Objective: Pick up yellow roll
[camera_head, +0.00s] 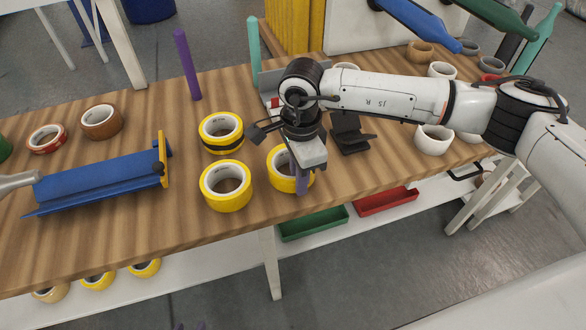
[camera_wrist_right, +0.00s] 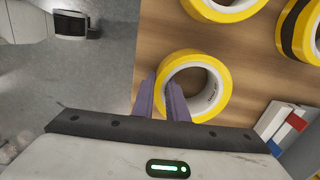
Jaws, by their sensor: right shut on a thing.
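A yellow roll (camera_head: 282,181) with a white core lies on the wooden table, partly hidden by my right gripper (camera_head: 303,178). In the right wrist view, the purple fingers of this gripper (camera_wrist_right: 162,98) are shut on one wall of the same yellow roll (camera_wrist_right: 222,72), one finger inside the core and one outside. The roll looks flat on the table; I cannot tell any lift. A second yellow roll (camera_head: 226,196) lies just left of it. A yellow roll with a black stripe (camera_head: 222,144) lies behind them. My left gripper is not in view.
A blue trough-shaped device (camera_head: 97,184) with a yellow end stands at the left. A purple post (camera_head: 187,65) stands at the back. White rolls (camera_head: 434,140) lie to the right.

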